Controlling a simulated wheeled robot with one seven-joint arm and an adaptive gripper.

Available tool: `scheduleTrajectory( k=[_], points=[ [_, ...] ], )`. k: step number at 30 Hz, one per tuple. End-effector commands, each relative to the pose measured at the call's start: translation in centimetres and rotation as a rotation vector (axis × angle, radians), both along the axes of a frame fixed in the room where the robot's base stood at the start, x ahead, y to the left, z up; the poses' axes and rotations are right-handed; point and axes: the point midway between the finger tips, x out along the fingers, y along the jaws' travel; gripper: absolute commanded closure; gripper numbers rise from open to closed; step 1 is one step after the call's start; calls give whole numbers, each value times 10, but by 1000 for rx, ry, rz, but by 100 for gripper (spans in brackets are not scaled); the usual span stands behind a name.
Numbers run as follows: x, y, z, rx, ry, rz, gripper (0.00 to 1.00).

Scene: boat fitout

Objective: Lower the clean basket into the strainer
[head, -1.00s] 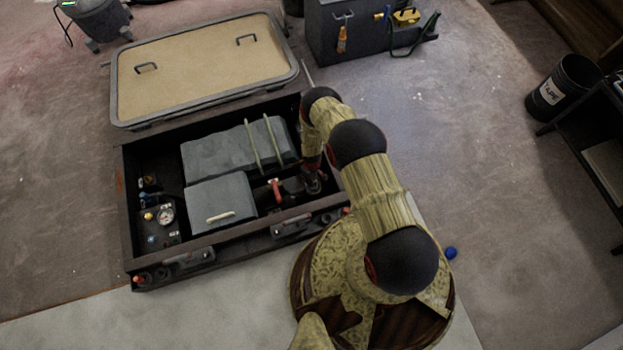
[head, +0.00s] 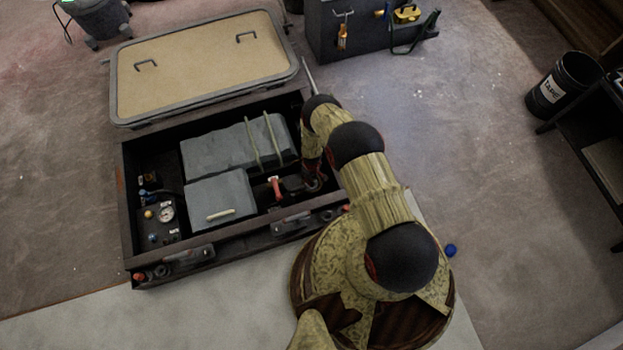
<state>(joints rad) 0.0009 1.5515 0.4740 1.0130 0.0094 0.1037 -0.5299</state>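My gripper (head: 313,182) points down into the right end of the open dark hatch box (head: 128,215), right of a red-handled valve (head: 276,188). It is small, dark and partly covered by my arm, so its fingers cannot be made out. The clean basket cannot be made out; it is hidden or too dark at the gripper. A dark rounded shape (head: 292,184) between the red handle and the gripper may be part of the strainer, but its opening is not visible.
Grey covered blocks (head: 215,153) fill the box's middle. A gauge (head: 166,214) and small fittings are at its left. The open lid (head: 200,70) lies behind.

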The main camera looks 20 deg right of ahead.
Motion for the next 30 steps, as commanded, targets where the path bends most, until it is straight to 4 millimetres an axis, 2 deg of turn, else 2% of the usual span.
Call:
scheduleTrajectory(
  k=[27,28,30],
  points=[
    [0,0,-29,0,0,0,100],
    [0,0,-29,0,0,0,82],
    [0,0,-29,0,0,0,78]
  ],
)
